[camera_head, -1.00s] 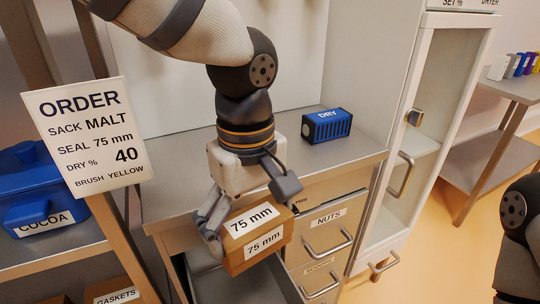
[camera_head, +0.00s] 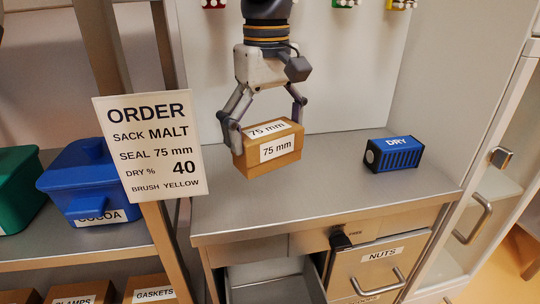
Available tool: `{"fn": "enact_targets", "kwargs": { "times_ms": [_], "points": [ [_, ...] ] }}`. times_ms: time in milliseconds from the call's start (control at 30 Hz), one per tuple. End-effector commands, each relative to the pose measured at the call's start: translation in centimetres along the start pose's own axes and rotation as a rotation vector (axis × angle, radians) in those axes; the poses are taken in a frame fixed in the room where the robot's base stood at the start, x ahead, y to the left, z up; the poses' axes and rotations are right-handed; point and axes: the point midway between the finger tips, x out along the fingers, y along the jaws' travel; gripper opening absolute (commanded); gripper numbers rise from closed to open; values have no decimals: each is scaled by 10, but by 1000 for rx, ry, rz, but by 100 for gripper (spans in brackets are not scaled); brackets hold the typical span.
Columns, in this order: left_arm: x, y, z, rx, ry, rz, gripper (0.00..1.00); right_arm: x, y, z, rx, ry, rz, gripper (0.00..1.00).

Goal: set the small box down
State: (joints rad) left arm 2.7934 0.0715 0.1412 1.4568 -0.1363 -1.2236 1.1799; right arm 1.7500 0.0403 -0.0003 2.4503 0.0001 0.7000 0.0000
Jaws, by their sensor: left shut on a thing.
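The small brown box (camera_head: 281,163), with "75 mm" labels on its top and front, is level at the counter's left-middle part. My left gripper (camera_head: 267,125) comes down from above with one finger on each side of the box and is shut on it. The box is over the steel counter (camera_head: 340,195); I cannot tell whether its underside touches the surface. My right gripper is out of view.
A blue "DRY" block (camera_head: 395,154) stands on the counter to the right. An open drawer (camera_head: 270,285) is below the front edge, beside the NUTS drawer (camera_head: 378,265). An ORDER sign (camera_head: 152,148) stands at the left. The counter between box and block is clear.

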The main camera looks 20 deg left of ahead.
Motion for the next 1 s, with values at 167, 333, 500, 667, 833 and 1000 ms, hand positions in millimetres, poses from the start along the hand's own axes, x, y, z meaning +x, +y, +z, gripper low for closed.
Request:
{"fn": "enact_targets", "kwargs": {
  "times_ms": [167,333,500,667,833,1000],
  "points": [
    [31,14,-19,0,-4,-4,62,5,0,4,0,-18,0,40],
    [48,22,-29,0,-5,-6,62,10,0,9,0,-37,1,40],
    [72,20,-27,0,0,0,62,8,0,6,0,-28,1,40],
    [72,20,-27,0,1,2,62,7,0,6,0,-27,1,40],
    [75,20,-27,0,1,0,98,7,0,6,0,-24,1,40],
    [75,20,-27,0,1,0,100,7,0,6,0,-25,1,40]
  ]
}}
